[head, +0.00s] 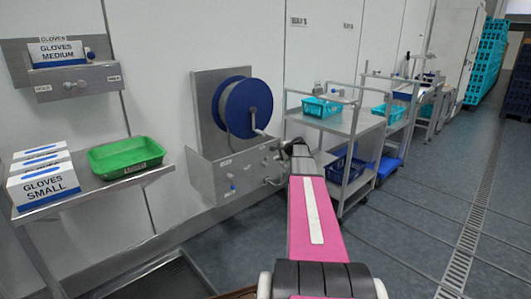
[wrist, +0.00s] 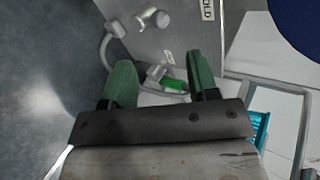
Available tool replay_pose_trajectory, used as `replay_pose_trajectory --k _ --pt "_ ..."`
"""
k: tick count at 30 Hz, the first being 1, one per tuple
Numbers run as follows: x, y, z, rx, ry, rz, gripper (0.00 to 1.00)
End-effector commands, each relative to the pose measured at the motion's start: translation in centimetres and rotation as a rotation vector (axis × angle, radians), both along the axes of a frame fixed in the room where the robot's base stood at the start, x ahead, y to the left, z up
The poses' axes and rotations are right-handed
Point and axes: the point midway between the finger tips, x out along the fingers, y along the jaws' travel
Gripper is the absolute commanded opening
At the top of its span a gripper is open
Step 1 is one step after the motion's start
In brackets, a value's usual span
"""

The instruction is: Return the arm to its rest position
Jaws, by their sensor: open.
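My arm, with a pink link, stretches forward from the bottom of the head view toward the wall station with the blue hose reel (head: 243,107). My gripper shows only as a small dark shape at the arm's far end there. In the wrist view my gripper (wrist: 160,85) has two green fingers spread apart, with nothing held between them. Behind the gap are a metal panel (wrist: 165,35) with a knob, a grey hose and a small green part (wrist: 174,84). I cannot tell how far the fingers are from these.
At left, a steel shelf (head: 110,184) holds a green tray (head: 125,157) and glove boxes (head: 42,180). Right of my arm stand steel carts (head: 350,127) with teal and blue baskets. Teal crates (head: 487,60) are stacked far back. The floor at right, with a drain grate (head: 468,240), is clear.

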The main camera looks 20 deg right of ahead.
Motion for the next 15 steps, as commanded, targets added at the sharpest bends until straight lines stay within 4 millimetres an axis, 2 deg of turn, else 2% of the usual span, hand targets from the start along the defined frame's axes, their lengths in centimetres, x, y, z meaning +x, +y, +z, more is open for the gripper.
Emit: replay_pose_trajectory --k 5,8,11,15 --pt "-0.2 0.4 -0.1 -0.006 0.004 0.006 0.54" --pt "-1.3 2.5 -0.9 -0.037 0.021 0.045 0.54" --pt "-3.7 6.6 -2.4 -0.105 0.062 0.129 0.54" --pt "-8.7 13.7 -5.3 -0.242 0.139 0.3 0.54"
